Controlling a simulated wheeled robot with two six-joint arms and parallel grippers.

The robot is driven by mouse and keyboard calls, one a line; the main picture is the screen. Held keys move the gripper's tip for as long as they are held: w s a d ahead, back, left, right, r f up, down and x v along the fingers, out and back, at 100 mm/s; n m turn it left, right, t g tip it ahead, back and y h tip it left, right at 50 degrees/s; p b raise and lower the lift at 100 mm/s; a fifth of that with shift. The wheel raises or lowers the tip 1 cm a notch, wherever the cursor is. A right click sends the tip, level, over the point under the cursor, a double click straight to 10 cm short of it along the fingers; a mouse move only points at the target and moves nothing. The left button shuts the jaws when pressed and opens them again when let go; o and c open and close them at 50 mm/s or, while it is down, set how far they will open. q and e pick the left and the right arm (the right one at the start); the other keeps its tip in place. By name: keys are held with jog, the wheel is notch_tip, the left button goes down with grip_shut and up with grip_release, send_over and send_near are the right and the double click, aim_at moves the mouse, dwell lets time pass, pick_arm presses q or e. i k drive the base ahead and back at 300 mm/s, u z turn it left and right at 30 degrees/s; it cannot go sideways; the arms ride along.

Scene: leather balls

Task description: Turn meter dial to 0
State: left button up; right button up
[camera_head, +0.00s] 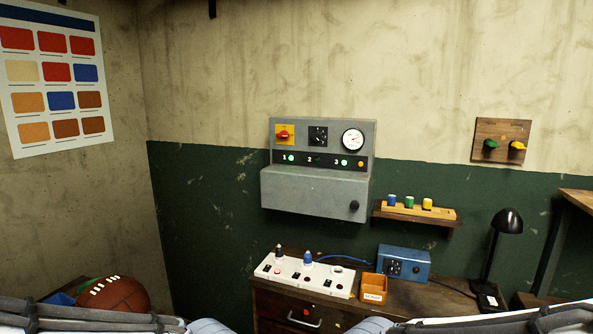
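A blue box (404,262), which looks like a meter, stands on the wooden desk. A dark dial (394,268) is on the left of its front and a small dark knob or socket is on the right. The dial's setting is too small to read. A grey wall panel (315,190) carries a black square dial (318,136), a round white gauge (352,140) and a red switch on a yellow plate (284,134). I cannot tell from the picture which dial the task means. Parts of my two arms show along the bottom edge; neither gripper's fingers are in view.
A white strip (305,275) with plugs and an orange bin (374,288) stand left of the blue box. A black lamp (507,222) stands at right. A shelf (418,214) with coloured pieces hangs above. A brown football (118,294) lies at lower left.

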aim_at(316, 136)
jog(key=u, duration=0.15)
jog(key=i, duration=1)
jog(key=z, duration=0.35)
jog(key=k, duration=1)
jog(key=z, duration=0.25)
jog(key=i, duration=1.1)
jog(key=u, duration=0.3)
